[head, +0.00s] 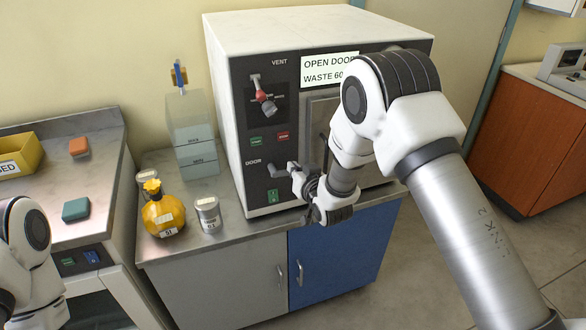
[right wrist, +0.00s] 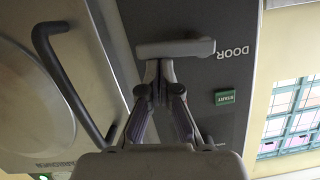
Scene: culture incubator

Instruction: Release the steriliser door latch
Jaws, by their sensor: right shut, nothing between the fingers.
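The steriliser (head: 290,35) is a white box with a dark front panel on the bench. Its door latch (head: 277,171) is a grey lever beside the DOOR lettering. In the right wrist view the latch (right wrist: 175,48) is a grey bar lying across the picture, just beyond my fingertips. My right gripper (head: 294,170) is shut and empty, with its tips at the latch; I cannot tell whether they touch it. The gripper (right wrist: 158,72) also shows in the right wrist view. The steriliser door (head: 316,112) is partly hidden behind my right arm. My left gripper is out of view.
A dark curved door handle (right wrist: 70,85) and a green START button (right wrist: 225,97) are close to the latch. A red-knobbed vent lever (head: 262,96) sits above. A yellow flask (head: 162,213), a labelled jar (head: 208,216) and clear stacked boxes (head: 190,130) stand left of the steriliser.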

